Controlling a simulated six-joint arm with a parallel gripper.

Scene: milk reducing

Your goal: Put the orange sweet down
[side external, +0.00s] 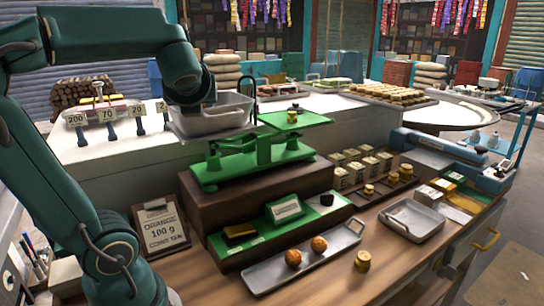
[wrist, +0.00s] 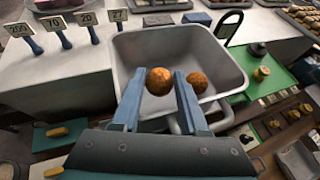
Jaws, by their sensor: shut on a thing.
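In the wrist view my gripper (wrist: 158,76) is shut on an orange sweet (wrist: 159,82), a rough brown-orange ball between the fingertips. It is over the grey metal scale pan (wrist: 226,68); I cannot tell whether the sweet touches the pan floor. A second orange sweet (wrist: 197,83) lies in the pan just right of the fingers. In the side view my wrist is above the pan (side external: 235,113), and the fingers and pan sweets are hidden. The pan sits on the left of the green balance scale (side external: 262,158). Two more orange sweets (side external: 293,257) (side external: 319,244) lie on the front metal tray (side external: 268,277).
The scale's green right plate (side external: 310,119) bears a brass weight (side external: 293,107). Numbered signs (side external: 107,115) stand left of the pan. A clipboard (side external: 160,230) reads orange, 100 g.

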